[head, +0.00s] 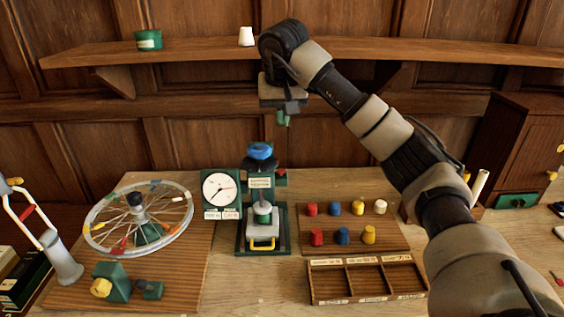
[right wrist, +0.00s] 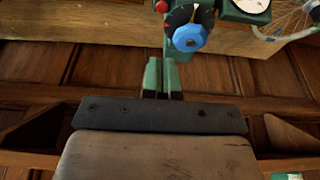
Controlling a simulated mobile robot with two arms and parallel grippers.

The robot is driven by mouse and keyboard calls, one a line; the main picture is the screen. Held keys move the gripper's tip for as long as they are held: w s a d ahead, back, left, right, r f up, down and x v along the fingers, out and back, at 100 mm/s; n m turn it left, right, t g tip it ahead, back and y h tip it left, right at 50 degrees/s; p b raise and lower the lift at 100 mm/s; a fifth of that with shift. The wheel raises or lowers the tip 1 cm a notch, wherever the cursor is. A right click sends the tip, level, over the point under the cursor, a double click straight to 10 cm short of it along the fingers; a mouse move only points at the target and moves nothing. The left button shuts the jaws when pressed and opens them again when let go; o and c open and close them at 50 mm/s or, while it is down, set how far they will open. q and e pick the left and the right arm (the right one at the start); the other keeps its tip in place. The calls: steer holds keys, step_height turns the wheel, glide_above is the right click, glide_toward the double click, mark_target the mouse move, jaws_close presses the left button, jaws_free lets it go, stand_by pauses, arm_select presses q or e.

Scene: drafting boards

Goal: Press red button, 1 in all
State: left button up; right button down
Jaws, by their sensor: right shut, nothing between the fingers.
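A small red button (head: 281,172) sits on the right side of a green stand (head: 240,235) with a blue knob (head: 260,151) on top. The fingertips show in the right wrist view (right wrist: 160,76), apart from the button. My left gripper is not in view.
A white dial gauge (head: 220,189) stands left of the stand. A spoked wheel (head: 110,225) is at the left. Several coloured pegs (head: 358,208) stand on a board at the right, behind an empty wooden tray (head: 330,301). A shelf (head: 200,53) runs along the wall.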

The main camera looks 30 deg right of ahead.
mark_target(282, 170)
steer(key=shift+f, duration=0.15)
steer(key=p+x, duration=0.1)
steer(key=x, duration=0.3)
steer(key=p+x, duration=0.1)
steer(key=x, duration=0.3)
steer(key=p+x, duration=0.2)
steer(key=x, duration=0.3)
steer(key=shift+s+a, duration=0.3)
steer(key=shift+s, duration=0.05)
steer(key=shift+f, duration=0.45)
steer(key=shift+f, duration=0.1)
